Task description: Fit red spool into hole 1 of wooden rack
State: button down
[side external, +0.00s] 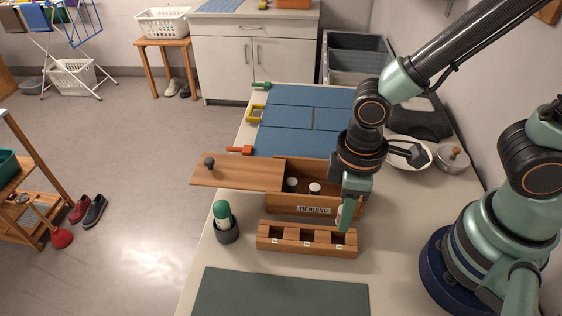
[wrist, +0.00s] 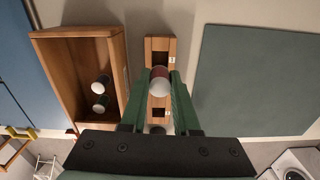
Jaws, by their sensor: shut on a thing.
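The red spool (wrist: 160,72) shows in the wrist view with a white end and a dark red side, between the two fingers of my gripper (wrist: 158,92). The gripper is shut on it. In the side view my gripper (side external: 346,213) points down above the right end of the wooden rack (side external: 290,246), and its fingers mostly hide the spool. The rack has three square holes in a row, with small labels too small to read. The rack also shows in the wrist view (wrist: 167,43), where the spool covers its middle part. The visible holes look empty.
A wooden box (side external: 285,204) labelled MENDING stands behind the rack, its lid (side external: 240,174) slid left, with spools (side external: 314,187) inside. A green-topped bottle (side external: 222,210) in a dark cup stands left of the rack. A green mat (side external: 280,292) lies in front.

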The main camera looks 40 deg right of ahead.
jog(key=shift+f, duration=1.9)
jog(key=shift+f, duration=0.85)
jog(key=c, duration=0.6)
grip_release()
jog(key=shift+r, duration=0.15)
notch_tip(320, 180, up, 12)
jog(key=shift+f, duration=0.1)
jog(key=shift+w, duration=0.1)
